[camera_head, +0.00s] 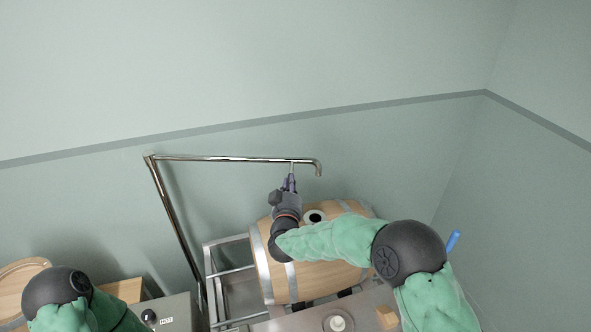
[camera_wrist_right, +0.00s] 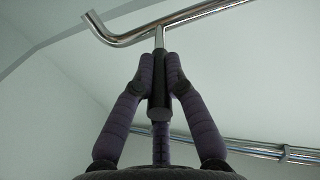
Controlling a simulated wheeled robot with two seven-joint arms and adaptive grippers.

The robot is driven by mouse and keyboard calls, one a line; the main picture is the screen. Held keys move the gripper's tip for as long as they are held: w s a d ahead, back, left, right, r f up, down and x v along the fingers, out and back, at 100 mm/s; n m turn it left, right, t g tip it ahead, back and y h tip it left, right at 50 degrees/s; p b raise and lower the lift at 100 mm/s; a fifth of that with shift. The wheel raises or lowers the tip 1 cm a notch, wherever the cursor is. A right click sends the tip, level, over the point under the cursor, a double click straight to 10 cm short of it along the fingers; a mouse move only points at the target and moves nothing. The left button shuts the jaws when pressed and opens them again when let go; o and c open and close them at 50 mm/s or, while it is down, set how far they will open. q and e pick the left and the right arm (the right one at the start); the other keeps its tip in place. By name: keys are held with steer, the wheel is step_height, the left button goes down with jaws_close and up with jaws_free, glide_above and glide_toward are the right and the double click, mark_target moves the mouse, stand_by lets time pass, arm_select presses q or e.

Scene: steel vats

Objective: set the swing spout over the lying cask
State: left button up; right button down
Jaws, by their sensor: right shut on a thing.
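The steel swing spout (camera_head: 225,158) runs from an upright pipe on the left to a downturned tip above the right part of the cask in the head view. The lying wooden cask (camera_head: 335,278) rests on a metal rack, with a dark bung hole in a pale ring (camera_head: 314,217) on top. My right gripper (camera_head: 291,180) is shut on the spout's short hanging handle; the right wrist view shows its fingers around the dark grip (camera_wrist_right: 159,95). The tip appears to the right of the ring in the head view; exact alignment is unclear. My left gripper is not in view.
The metal rack (camera_head: 228,272) stands under and left of the cask. A grey box with a knob (camera_head: 150,316) and a wooden round piece (camera_head: 20,280) are at lower left. A small wooden block (camera_head: 387,318) and a round pale item (camera_head: 338,322) lie at the front. A blue object (camera_head: 453,241) shows at right.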

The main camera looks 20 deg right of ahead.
steer(key=s+a+m+g+h, duration=0.1)
steer(key=s+a+h, duration=0.1)
steer(key=s+a, duration=0.2)
steer(key=shift+s+a+r+m+p, duration=0.15)
steer(key=shift+s+a+m+p, duration=0.25)
steer(key=shift+s, duration=0.65)
steer(key=shift+d, duration=0.15)
steer(key=c, duration=1.3)
jaws_free()
steer(key=v, duration=1.2)
